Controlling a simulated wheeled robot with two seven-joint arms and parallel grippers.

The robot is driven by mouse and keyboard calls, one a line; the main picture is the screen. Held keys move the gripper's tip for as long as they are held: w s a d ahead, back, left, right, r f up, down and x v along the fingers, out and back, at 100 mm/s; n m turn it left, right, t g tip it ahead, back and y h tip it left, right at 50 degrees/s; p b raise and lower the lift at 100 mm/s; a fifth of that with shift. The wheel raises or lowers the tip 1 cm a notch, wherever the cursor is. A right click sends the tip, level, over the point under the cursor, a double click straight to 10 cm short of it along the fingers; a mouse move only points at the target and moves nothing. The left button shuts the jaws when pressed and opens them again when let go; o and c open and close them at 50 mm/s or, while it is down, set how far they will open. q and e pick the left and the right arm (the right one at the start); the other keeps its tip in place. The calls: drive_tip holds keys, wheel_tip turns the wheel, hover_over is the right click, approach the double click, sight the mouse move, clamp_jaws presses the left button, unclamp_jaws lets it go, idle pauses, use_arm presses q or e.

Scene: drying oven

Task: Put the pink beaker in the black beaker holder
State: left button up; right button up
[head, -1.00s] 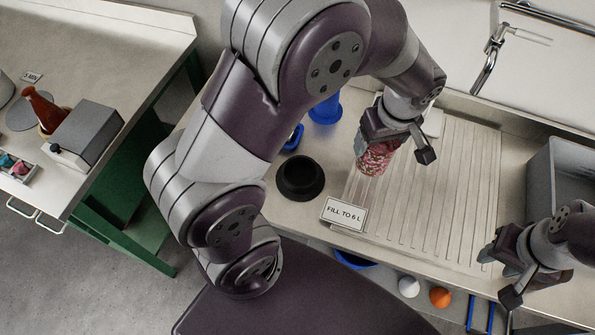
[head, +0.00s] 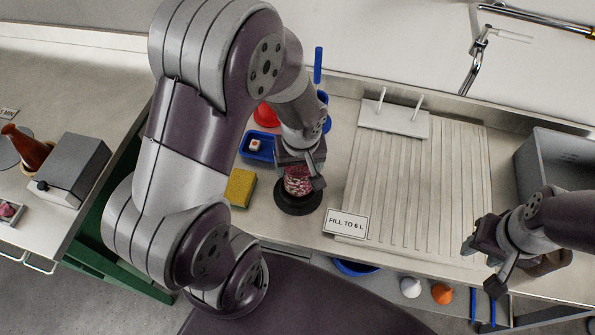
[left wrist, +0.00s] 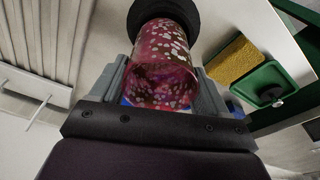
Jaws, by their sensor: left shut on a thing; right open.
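The pink beaker (head: 298,182), patterned with pale spots, is between the fingers of my left gripper (head: 302,172), which is shut on it. It also shows large in the left wrist view (left wrist: 163,65). The black beaker holder (head: 298,206) is a round black ring on the counter directly below the beaker; it shows at the top of the left wrist view (left wrist: 150,10). The beaker's far end overlaps the holder in both views; I cannot tell whether it is seated inside. My right gripper (head: 490,262) is open and empty at the right, over the counter front.
A yellow sponge (head: 240,187) and a blue tray (head: 258,147) lie left of the holder. A grey basin (head: 560,170) is at the right.

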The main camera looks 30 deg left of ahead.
use_arm(q)
wheel_tip(320, 180, down, 4)
drive_tip(key=shift+a+r+b, duration=0.1)
drive_tip(key=shift+b, duration=0.35)
drive_tip(key=shift+f, duration=0.2)
drive_tip(key=shift+f, duration=0.2)
drive_tip(key=o, duration=1.2)
drive_tip(key=shift+r, duration=0.2)
drive_tip(key=s+d+r+m+h+p, duration=0.1)
drive_tip(key=s+d+r+m+p, duration=0.1)
drive_tip(key=s+r+m, duration=0.2)
wheel_tip(320, 180, up, 8)
drive_tip(key=m, duration=0.3)
drive_tip(key=shift+s+d+f, duration=0.2)
